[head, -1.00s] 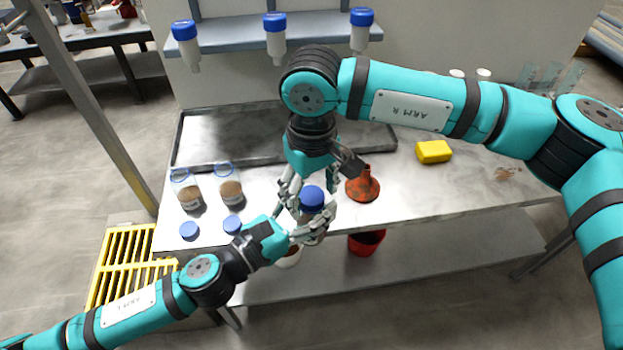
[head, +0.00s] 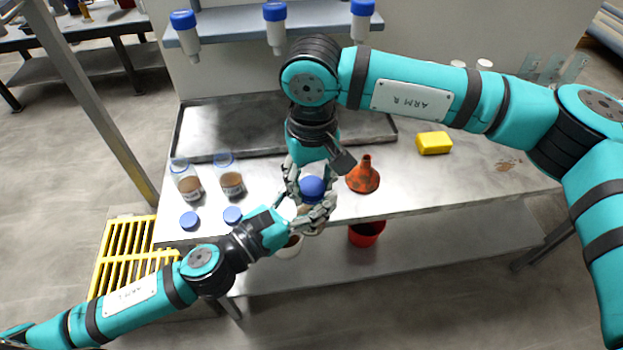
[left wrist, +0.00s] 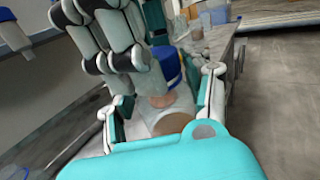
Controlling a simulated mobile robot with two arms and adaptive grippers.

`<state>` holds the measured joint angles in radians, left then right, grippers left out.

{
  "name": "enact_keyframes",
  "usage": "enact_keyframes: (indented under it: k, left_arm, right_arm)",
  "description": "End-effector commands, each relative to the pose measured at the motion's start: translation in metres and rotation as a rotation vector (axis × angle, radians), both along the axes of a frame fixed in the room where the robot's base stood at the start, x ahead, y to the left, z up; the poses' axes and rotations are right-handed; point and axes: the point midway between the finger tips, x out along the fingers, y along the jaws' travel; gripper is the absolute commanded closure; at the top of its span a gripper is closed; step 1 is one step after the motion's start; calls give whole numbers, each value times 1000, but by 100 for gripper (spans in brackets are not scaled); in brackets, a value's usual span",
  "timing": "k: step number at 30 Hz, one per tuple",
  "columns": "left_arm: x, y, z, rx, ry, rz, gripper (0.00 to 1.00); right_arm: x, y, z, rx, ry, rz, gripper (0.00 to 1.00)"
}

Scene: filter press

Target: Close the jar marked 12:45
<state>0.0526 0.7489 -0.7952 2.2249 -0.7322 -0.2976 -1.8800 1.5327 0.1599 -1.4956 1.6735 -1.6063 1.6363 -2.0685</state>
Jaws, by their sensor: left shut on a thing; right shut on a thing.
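A jar with brown contents (left wrist: 172,124) is held above the table's front edge between my two grippers. A blue lid (head: 312,188) sits on its top and shows tilted in the left wrist view (left wrist: 167,66). My left gripper (head: 313,220) is shut around the jar's body. My right gripper (head: 308,180) comes from above, shut on the blue lid. Fingers hide much of the jar, and I cannot tell whether the lid is seated. No 12:45 mark is readable. Two open jars (head: 187,186) (head: 230,182) with brown contents stand at the table's left.
Two loose blue lids (head: 189,220) (head: 233,215) lie before the open jars. An orange funnel (head: 363,178) stands close right of my grippers; a yellow block (head: 434,143) lies farther right. A red bucket (head: 367,234) is below. Blue-capped bottles hang from the shelf (head: 235,33).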

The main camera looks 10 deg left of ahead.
Motion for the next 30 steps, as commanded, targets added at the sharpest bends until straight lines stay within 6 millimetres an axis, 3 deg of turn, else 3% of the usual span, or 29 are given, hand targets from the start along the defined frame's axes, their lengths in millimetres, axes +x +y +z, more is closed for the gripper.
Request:
enact_keyframes:
  k: [9, 10, 15, 24, 30]
  left_arm:
    - [0, 0, 0, 0, 0, 0, 100]
    - [0, 0, 0, 0, 0, 0, 100]
    - [0, 0, 0, -1, -1, 0, 100]
    - [0, 0, 0, -1, -1, 0, 100]
    - [0, 0, 1, -1, -1, 0, 100]
  right_arm:
    - [0, 0, 0, 1, -1, -48, 96]
    - [0, 0, 0, 1, -1, -48, 56]
    - [0, 0, 0, 1, -1, -47, 34]
    - [0, 0, 2, 1, -1, -47, 34]
    - [0, 0, 22, 2, -2, -47, 34]
